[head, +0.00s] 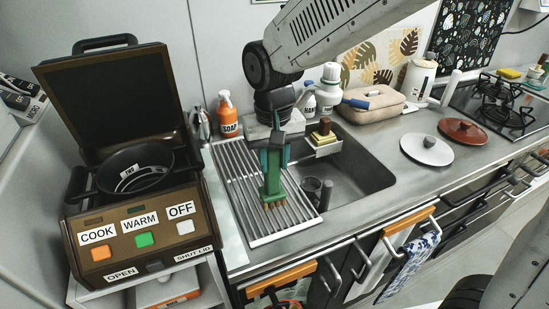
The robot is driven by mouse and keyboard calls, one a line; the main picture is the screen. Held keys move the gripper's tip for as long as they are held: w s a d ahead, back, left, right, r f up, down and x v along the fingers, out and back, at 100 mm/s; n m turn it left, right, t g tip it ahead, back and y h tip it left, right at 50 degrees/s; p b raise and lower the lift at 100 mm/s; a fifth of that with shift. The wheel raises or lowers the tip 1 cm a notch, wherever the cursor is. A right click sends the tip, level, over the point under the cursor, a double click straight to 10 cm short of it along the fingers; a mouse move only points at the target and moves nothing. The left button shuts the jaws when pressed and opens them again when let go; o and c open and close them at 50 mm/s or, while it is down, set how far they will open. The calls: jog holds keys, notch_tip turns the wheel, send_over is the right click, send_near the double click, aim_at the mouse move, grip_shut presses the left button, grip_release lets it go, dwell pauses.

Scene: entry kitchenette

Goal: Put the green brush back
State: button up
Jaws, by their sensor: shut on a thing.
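The green brush (271,178) hangs upright, with its tan bristles at the bottom, over the ribbed drying rack left of the sink basin. My gripper (274,152) is shut on the upper part of the brush, and its fingers cover some of the handle. I cannot tell whether the bristles touch the rack (240,180). A white caddy (323,147) sits at the left rear of the sink (355,180) with a brown-topped item in it. Dark cup-like things (313,187) stand at the basin's left edge, right of the brush.
An orange soap bottle (227,112) and white bottles (329,90) stand behind the sink. A beige case (373,103), two round lids (427,149) and a hob (500,105) are to the right. An open-lidded cooker (135,235) holding a black pan stands left.

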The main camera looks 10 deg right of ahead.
jog(key=shift+f, duration=0.25)
jog(key=o, duration=1.1)
jog(key=shift+r, duration=0.1)
notch_tip(320, 180, up, 8)
jog(key=shift+s+d, duration=0.2)
